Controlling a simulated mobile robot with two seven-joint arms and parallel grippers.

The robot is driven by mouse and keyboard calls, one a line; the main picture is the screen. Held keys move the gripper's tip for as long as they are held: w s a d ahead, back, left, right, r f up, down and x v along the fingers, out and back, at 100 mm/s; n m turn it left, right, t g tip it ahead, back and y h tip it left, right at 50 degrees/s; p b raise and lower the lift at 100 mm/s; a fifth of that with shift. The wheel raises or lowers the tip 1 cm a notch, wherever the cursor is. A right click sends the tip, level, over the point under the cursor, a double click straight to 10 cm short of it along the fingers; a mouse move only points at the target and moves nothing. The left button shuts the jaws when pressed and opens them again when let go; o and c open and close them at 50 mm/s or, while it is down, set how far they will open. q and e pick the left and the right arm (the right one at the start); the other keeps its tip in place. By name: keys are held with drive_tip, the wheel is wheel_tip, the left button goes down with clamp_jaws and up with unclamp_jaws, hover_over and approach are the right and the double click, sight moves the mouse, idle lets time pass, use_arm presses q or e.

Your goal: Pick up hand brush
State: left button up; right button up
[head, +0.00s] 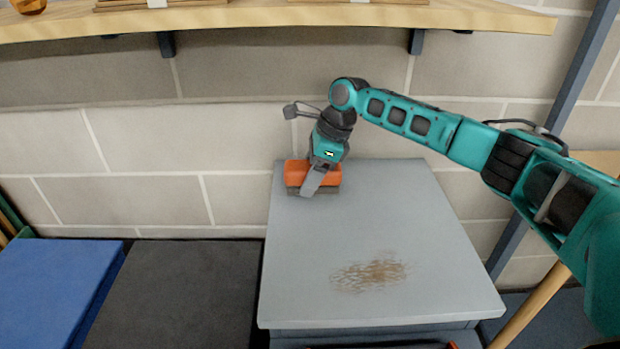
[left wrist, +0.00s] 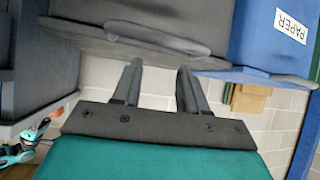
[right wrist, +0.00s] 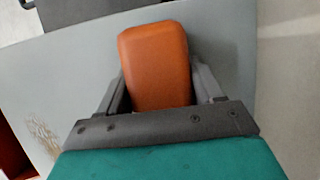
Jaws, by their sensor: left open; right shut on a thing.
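The hand brush (head: 297,172) has an orange top and a greyish lower part. It is at the far left part of the grey cabinet top (head: 390,215), near the wall. My right gripper (head: 313,185) is shut on the brush, and its finger crosses the brush's front. In the right wrist view the orange brush (right wrist: 155,65) sits between the two fingers. I cannot tell whether the brush touches the surface. My left gripper (left wrist: 158,85) is open and empty in the left wrist view, beside a dark bin (left wrist: 160,35).
A brown patch of debris (head: 370,273) lies on the front middle of the grey top. A wooden shelf (head: 280,18) runs above along the wall. A blue bin (head: 55,280) and a dark bin lid (head: 185,295) stand at the left. A wooden handle (head: 530,308) leans at the right.

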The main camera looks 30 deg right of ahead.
sight(309, 165)
wheel_tip(309, 165, up, 8)
drive_tip(key=shift+s+a+r+p, duration=0.1)
drive_tip(key=shift+s+p, duration=0.05)
drive_tip(key=shift+p, duration=0.8)
use_arm(q)
drive_tip(key=shift+s+a+r+y+p, duration=0.15)
drive_tip(key=shift+s+a+p, duration=0.05)
drive_tip(key=shift+a+p, duration=0.2)
drive_tip(key=shift+s+a+r+y+p, duration=0.15)
drive_tip(key=shift+s+a+p, duration=0.05)
drive_tip(key=shift+a+p, duration=0.2)
use_arm(e)
drive_tip(key=s+a, duration=0.4)
drive_tip(key=s, duration=0.5)
drive_tip(key=s+a+f, duration=0.1)
drive_tip(key=s+a, duration=0.3)
drive_tip(key=s, duration=0.4)
drive_tip(key=shift+s+a, duration=0.25)
drive_tip(key=shift+s, duration=0.1)
drive_tip(key=o, duration=0.5)
drive_tip(key=c, duration=0.3)
use_arm(q)
drive_tip(key=shift+d, duration=0.1)
use_arm(e)
drive_tip(key=shift+w, duration=0.1)
